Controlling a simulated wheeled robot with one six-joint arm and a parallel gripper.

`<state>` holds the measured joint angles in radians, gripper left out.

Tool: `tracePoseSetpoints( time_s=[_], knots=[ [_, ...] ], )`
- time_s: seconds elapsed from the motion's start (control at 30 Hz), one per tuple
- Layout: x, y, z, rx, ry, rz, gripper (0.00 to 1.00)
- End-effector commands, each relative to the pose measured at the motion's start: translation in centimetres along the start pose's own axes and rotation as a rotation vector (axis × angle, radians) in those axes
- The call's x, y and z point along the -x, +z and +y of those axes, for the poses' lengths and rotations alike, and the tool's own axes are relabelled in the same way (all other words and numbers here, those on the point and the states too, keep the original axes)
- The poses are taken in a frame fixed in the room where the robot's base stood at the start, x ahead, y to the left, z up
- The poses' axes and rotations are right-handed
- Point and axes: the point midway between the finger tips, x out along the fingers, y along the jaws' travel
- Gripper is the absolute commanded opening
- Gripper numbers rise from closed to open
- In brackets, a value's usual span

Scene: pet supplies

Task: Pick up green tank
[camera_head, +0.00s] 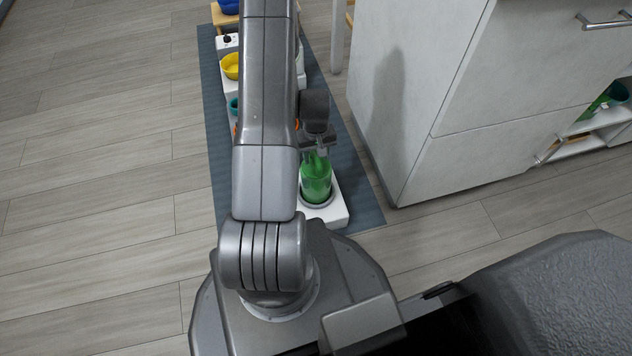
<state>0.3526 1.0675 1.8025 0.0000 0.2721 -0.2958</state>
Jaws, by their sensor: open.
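The green tank (316,183) is a clear green cylinder standing upright in a round holder on a white base (337,212), right of my arm. My gripper (318,150) is directly above the tank, at its top. Its jaws are open and appear to reach down around the tank's upper part. Whether they touch it I cannot tell. My arm hides what lies to the left of the tank.
The white base sits on a blue-grey mat (222,135). Farther back are a yellow bowl (231,66), a teal item and an orange item, partly behind my arm. A white cabinet (440,90) stands close on the right. The wooden floor at left is clear.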

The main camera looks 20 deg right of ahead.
Motion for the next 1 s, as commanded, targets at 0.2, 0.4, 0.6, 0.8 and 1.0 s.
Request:
tracePoseSetpoints(
  time_s=[0.2,0.4,0.6,0.8,1.0],
  knots=[
    [-1.44,-0.04,0.04,0.000,0.000,0.001,0.43],
    [-1.38,-0.04,0.04,0.000,0.000,0.001,0.26],
    [-1.38,-0.04,0.03,-0.001,0.000,0.001,0.00],
    [-1.37,-0.03,0.03,0.000,0.000,0.000,0.00],
    [-1.37,-0.03,0.03,0.000,0.000,0.000,0.00]
  ],
)
